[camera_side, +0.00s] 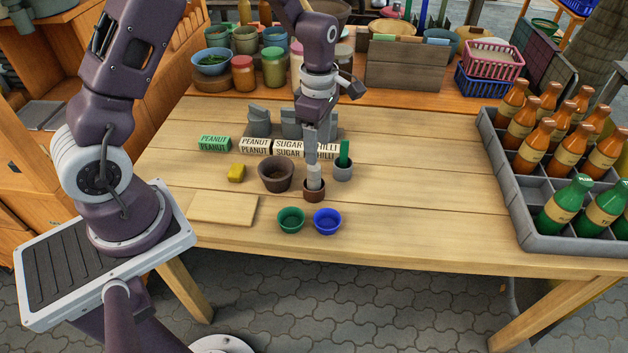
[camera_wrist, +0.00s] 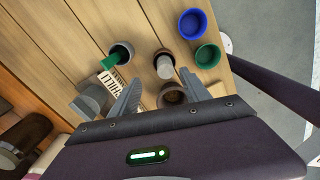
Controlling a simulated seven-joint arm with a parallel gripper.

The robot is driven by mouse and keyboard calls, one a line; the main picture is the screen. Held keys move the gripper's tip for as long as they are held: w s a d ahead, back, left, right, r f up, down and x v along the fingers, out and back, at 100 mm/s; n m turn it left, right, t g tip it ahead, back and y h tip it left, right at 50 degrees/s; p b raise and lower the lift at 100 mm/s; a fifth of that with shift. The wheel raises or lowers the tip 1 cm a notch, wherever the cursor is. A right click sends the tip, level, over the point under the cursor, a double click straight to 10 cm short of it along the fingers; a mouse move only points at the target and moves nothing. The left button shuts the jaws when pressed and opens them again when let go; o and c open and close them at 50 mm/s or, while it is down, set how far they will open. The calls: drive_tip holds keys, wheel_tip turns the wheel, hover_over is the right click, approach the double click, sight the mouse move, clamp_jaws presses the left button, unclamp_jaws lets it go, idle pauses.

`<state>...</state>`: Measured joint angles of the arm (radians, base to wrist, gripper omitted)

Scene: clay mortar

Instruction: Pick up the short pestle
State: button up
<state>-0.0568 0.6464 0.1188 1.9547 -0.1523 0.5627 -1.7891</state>
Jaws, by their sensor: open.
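A pale grey stubby piece, which looks like the short pestle (camera_side: 314,174), stands upright in a small brown cup (camera_side: 314,195). In the wrist view the pestle (camera_wrist: 165,68) lies between my open fingers. My gripper (camera_side: 311,150), also in the wrist view (camera_wrist: 161,76), points down with its fingertips just above the pestle's top; I cannot tell whether they touch it. The brown clay mortar (camera_side: 276,182) stands left of the cup. A green upright piece (camera_side: 344,153) stands in a grey cup (camera_side: 343,172) to the right.
Green (camera_side: 291,219) and blue (camera_side: 327,221) bowls sit in front. A yellow block (camera_side: 236,172) and a wooden board (camera_side: 224,209) lie left. Labelled blocks (camera_side: 255,146) stand behind. A bottle crate (camera_side: 570,243) occupies the right end; the table between is clear.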

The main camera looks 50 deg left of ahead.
sight(314, 170)
drive_tip(key=f, duration=0.5)
drive_tip(key=s+f, duration=0.1)
drive_tip(key=f, duration=0.1)
drive_tip(key=shift+f, duration=0.3)
clamp_jaws()
